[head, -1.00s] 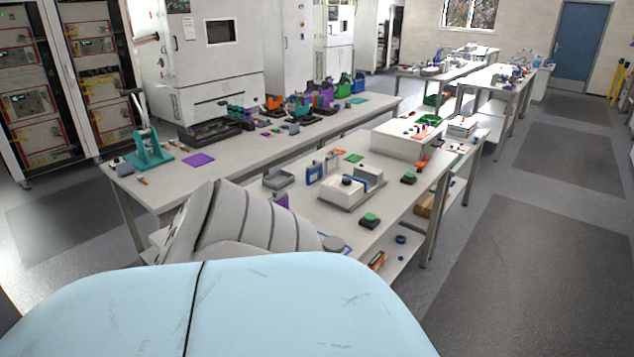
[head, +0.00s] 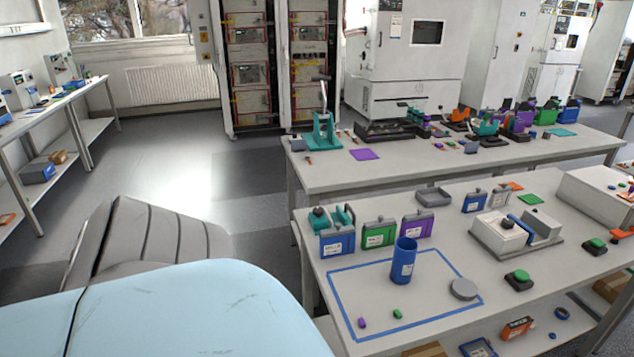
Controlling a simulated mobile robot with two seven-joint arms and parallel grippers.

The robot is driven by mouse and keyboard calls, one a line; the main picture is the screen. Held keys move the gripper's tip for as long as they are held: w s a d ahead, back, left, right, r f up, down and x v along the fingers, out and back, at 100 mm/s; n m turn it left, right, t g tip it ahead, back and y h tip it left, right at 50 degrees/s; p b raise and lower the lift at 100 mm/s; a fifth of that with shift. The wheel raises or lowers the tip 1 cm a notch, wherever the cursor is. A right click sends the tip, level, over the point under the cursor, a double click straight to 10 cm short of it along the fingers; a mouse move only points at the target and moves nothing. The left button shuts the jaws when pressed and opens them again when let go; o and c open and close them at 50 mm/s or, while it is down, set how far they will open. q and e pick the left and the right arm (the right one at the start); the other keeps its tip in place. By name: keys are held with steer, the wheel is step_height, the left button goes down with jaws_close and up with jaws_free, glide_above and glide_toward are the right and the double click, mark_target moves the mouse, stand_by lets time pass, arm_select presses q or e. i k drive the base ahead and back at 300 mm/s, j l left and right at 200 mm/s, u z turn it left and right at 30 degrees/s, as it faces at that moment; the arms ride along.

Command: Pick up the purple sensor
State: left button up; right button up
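A small purple piece (head: 362,322) lies in the front left of a blue-outlined rectangle on the near table (head: 447,251). It looks like a small sensor, though it is too small to make out details. A small green piece (head: 397,314) lies to its right. A blue cylinder (head: 404,261) stands upright behind them, and a grey disc (head: 464,289) lies to the right. A larger purple case (head: 417,225) with a grey top stands behind the outline. Neither gripper is in view.
Blue (head: 337,240) and green (head: 379,233) cases stand at the near table's left back. A white-and-blue device (head: 515,231) stands to the right. The back table (head: 330,171) carries a teal press (head: 322,132). Floor is open at the left.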

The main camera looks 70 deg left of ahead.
mark_target(362, 324)
steer(key=i+u, duration=0.1)
steer(key=u, duration=0.3)
steer(key=i+l+u, duration=0.1)
steer(key=u, duration=0.25)
steer(key=l+u, duration=0.2)
steer(key=u, duration=0.2)
steer(key=i+l+u, duration=0.1)
steer(key=u, duration=0.3)
steer(key=i+l+u, duration=0.1)
steer(key=u, duration=0.3)
steer(key=l+u, duration=0.6)
steer(key=u, duration=0.25)
steer(key=i, duration=0.05)
